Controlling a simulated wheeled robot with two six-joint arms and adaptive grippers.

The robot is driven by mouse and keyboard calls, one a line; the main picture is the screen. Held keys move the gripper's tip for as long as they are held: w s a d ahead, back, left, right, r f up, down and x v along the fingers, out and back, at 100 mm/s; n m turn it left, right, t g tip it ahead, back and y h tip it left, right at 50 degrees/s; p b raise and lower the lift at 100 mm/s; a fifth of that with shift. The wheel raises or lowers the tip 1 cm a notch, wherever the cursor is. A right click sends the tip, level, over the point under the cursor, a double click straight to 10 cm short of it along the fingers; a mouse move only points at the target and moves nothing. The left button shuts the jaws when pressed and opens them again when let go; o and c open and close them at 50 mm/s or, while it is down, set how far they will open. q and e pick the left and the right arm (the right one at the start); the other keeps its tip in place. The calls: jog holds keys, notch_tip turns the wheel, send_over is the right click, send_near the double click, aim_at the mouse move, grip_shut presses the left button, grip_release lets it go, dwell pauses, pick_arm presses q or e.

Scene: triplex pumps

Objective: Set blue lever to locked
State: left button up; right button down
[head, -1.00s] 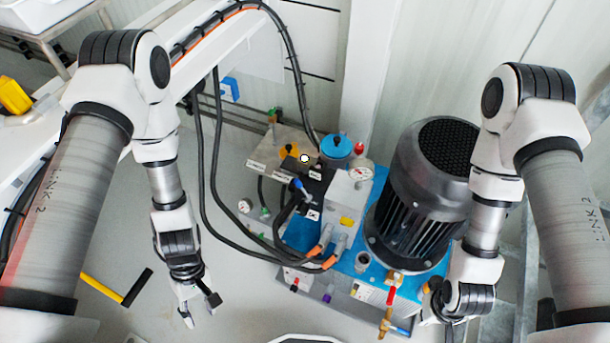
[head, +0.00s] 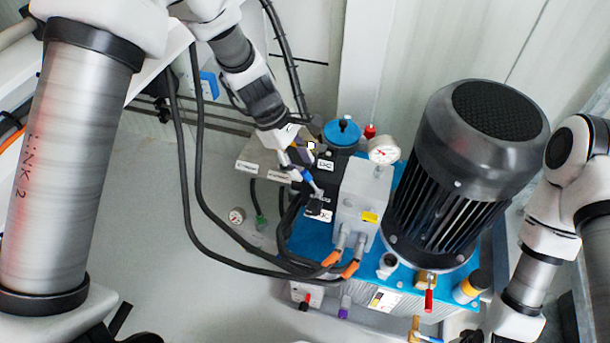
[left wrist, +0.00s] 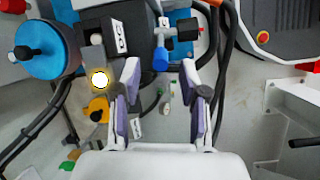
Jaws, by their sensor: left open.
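The blue-tipped lever (head: 306,177) stands on the black valve block of the pump unit in the head view. In the left wrist view its blue end (left wrist: 161,59) points toward my left gripper (left wrist: 160,76), from a dark crosspiece beside a black box with a white label. My left gripper (head: 300,156) is open. Its two fingers lie either side of the blue end in the picture, with no contact visible. The fingers partly hide the valve area in the head view. My right arm reaches the lower right edge; its gripper cannot be made out.
A blue round cap (head: 342,134), pressure gauge (head: 384,150) and large dark motor (head: 455,180) stand right of the lever. Black hoses (head: 190,190) loop at the left. A yellow knob (left wrist: 97,108) sits near the left finger.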

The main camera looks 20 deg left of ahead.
aim_at(303, 170)
pick_arm(q)
jog(key=x, duration=0.3)
grip_shut()
